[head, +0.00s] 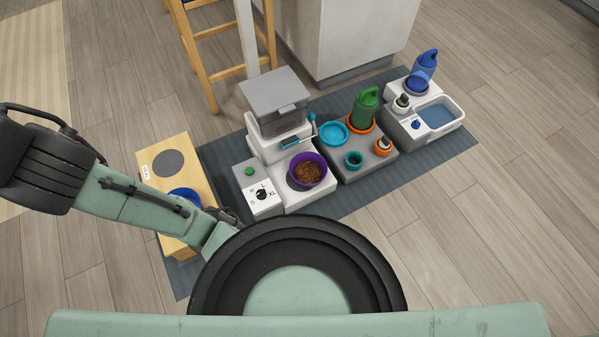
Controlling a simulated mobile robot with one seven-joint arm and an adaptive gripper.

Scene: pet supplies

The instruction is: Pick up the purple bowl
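The purple bowl (308,169) is filled with brown kibble. It sits upright on the white base of the food dispenser, below the grey hopper. My gripper (232,216) is at the lower left of the bowl, low and near the wooden stand, apart from the bowl. Its fingers are dark and partly hidden by my own arm and body, so I cannot see whether they are open or shut.
The dispenser (275,97) has a dial panel (262,197) left of the bowl. A wooden stand (160,145) holds a blue bowl (184,194). Right are a grey station (372,160) with teal dishes and green bottle, and a water basin (437,115). A wooden stool (205,75) stands behind.

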